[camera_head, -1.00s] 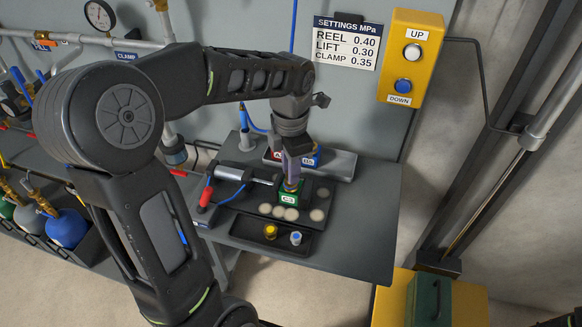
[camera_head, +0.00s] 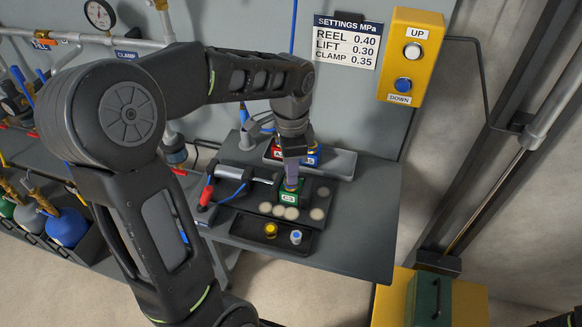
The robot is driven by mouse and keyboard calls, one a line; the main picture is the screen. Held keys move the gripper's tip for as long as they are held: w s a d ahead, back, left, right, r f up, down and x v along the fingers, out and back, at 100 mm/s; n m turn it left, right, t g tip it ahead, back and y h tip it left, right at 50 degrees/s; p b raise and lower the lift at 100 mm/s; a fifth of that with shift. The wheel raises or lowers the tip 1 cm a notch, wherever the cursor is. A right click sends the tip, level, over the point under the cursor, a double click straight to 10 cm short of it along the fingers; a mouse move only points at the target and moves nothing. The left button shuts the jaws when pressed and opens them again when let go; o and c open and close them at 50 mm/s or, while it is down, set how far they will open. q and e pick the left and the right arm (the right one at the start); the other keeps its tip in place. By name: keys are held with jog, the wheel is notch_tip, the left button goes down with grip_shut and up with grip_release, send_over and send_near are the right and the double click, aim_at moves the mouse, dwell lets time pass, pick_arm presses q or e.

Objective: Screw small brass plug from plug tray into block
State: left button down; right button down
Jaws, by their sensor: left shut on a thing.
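A green block (camera_head: 289,197) with a white label stands on the dark fixture on the bench. My left gripper (camera_head: 291,182) points down over it and is shut on a small brass plug (camera_head: 291,187) at the top of the block. The fingers hide most of this plug, so I cannot tell how deep it sits. The plug tray (camera_head: 262,243) lies in front, with a yellow brass plug (camera_head: 271,230) and a silver-blue plug (camera_head: 296,237) in it.
A clamp cylinder (camera_head: 232,173) with a red-handled valve (camera_head: 206,194) stands left of the block. Red and blue blocks (camera_head: 312,156) sit in a grey tray (camera_head: 341,163) behind. Pale discs (camera_head: 317,214) lie around the block. The bench's right side (camera_head: 365,220) is clear.

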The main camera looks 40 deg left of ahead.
pick_arm(q)
jog(key=m, duration=0.3)
jog(key=shift+f+m, duration=0.1)
jog(key=shift+m, duration=0.3)
jog(key=m, duration=0.5)
jog(key=c, duration=1.2)
grip_release()
